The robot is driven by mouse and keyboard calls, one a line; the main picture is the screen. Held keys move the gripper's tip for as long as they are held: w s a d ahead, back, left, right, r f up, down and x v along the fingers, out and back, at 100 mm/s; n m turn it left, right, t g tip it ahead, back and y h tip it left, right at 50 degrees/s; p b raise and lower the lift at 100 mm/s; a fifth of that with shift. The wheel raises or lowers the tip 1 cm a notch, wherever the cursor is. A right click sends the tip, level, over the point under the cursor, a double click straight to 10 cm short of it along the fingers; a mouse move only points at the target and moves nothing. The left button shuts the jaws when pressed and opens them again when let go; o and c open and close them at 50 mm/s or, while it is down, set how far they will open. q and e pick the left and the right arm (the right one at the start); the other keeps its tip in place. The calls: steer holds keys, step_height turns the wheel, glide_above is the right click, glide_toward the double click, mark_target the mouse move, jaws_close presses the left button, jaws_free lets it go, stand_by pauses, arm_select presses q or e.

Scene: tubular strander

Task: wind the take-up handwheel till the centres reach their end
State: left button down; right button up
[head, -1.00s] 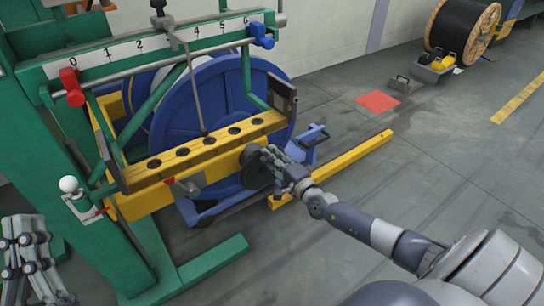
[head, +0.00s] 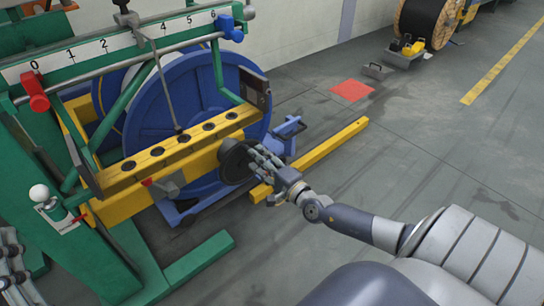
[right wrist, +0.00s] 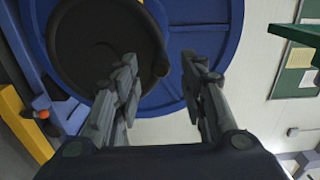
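The take-up handwheel (head: 236,161) is a dark disc at the right end of the yellow beam (head: 130,182). It also shows in the right wrist view (right wrist: 88,45), with a rounded knob on its right side. My right gripper (head: 254,158) is at the wheel's right side. In the right wrist view its fingers (right wrist: 165,75) are spread, the left one overlapping the wheel and the knob lying between them; contact is unclear. The centres cannot be made out. The scale's slider (head: 130,19) stands between 2 and 4. My left gripper (head: 12,268) is cut off at lower left.
A blue reel (head: 190,105) stands behind the beam in a green frame (head: 75,245). Red (head: 36,92) and blue (head: 229,30) stops sit on the scale's rail. A yellow floor bar (head: 320,155) lies right of the wheel. Open floor extends right.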

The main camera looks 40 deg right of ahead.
steer(key=s, duration=0.6)
steer(key=shift+s, duration=0.25)
steer(key=shift+d, duration=0.1)
